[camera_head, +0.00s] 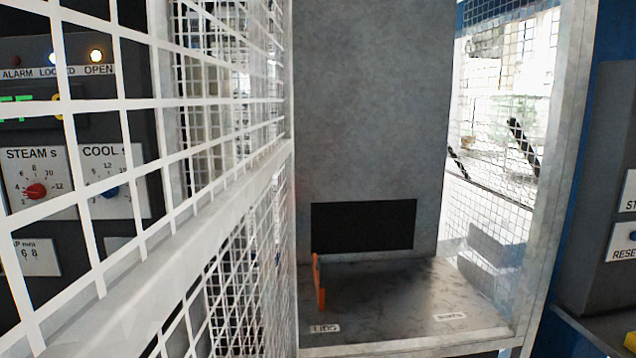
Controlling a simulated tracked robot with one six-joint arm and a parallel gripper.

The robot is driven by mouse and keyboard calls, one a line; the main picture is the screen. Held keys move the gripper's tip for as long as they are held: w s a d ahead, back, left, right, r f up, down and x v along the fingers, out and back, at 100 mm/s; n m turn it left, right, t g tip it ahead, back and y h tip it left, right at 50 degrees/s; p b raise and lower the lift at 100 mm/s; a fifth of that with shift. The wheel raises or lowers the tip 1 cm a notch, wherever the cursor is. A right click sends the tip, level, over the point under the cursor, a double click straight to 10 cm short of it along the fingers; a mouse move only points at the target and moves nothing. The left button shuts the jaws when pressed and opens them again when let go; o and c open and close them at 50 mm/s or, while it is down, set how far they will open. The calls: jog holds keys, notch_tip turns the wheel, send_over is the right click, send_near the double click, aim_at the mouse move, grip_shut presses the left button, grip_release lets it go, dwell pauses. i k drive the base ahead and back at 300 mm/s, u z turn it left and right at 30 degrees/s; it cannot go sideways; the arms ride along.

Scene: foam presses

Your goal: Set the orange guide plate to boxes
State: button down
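The orange guide plate (319,285) stands upright, seen nearly edge-on, at the left side of a grey metal chute floor (400,290). It is just behind a label reading LIDS (325,328). A second label (450,317), too small to read surely but perhaps BOXES, lies at the right of the same floor, away from the plate. A dark rectangular opening (364,225) is in the grey wall behind. My gripper is not in view.
A white mesh door or guard (215,220) fills the left foreground. Behind it is a control panel with a red STEAM knob (35,191) and a lit lamp (96,55) above OPEN. A pale post (560,170) bounds the right. The chute floor's middle and right are bare.

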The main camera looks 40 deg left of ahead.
aim_at(317, 270)
jog(key=i, duration=2.25)
jog(key=u, duration=3.55)
